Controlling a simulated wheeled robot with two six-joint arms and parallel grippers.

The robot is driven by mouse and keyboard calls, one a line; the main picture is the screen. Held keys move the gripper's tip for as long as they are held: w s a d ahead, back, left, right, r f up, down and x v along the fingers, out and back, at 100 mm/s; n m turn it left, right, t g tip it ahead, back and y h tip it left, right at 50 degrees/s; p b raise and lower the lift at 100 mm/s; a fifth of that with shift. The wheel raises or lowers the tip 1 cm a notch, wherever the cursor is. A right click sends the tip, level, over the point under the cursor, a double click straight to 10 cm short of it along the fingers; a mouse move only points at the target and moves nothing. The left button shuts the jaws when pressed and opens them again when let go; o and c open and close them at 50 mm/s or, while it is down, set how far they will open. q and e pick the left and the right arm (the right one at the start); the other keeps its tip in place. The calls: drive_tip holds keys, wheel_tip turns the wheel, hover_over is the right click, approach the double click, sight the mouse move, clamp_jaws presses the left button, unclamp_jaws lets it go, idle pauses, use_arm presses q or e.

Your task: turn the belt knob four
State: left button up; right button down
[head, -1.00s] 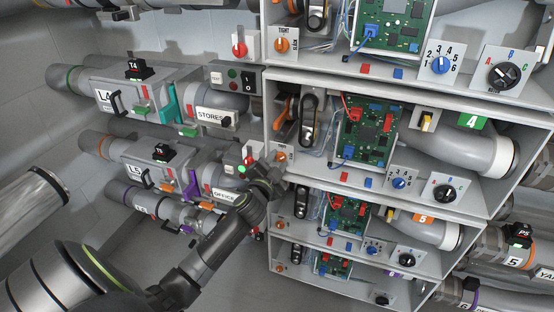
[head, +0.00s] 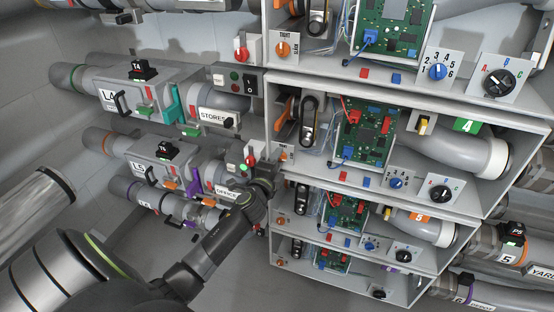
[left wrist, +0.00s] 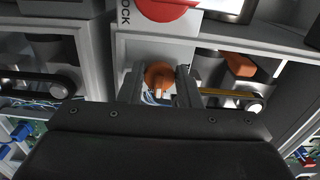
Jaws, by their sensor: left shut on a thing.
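The belt knob four is an orange knob on a pale plate at the left front of the shelf marked with a green 4 (head: 467,125). In the head view its plate (head: 284,153) reaches just above my left gripper (head: 272,174). In the left wrist view the orange knob (left wrist: 159,75) sits between the two dark fingers of my left gripper (left wrist: 158,88), which is shut on it. A pale pointer mark shows on the knob. The knob's lower part is partly hidden. My right gripper is not in view.
A red knob (head: 251,160) is close to the left of the gripper; it also shows at the top of the left wrist view (left wrist: 165,8). The black belt loop (head: 308,122) stands inside the shelf. Pipes marked OFFICE (head: 231,192) run left.

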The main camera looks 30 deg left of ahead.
use_arm(q)
drive_tip(key=shift+f, duration=0.1)
idle(0.3)
drive_tip(key=o, duration=0.7)
drive_tip(key=v, duration=1.7)
drive_tip(key=shift+s+d+b, duration=0.2)
drive_tip(key=shift+b, duration=0.15)
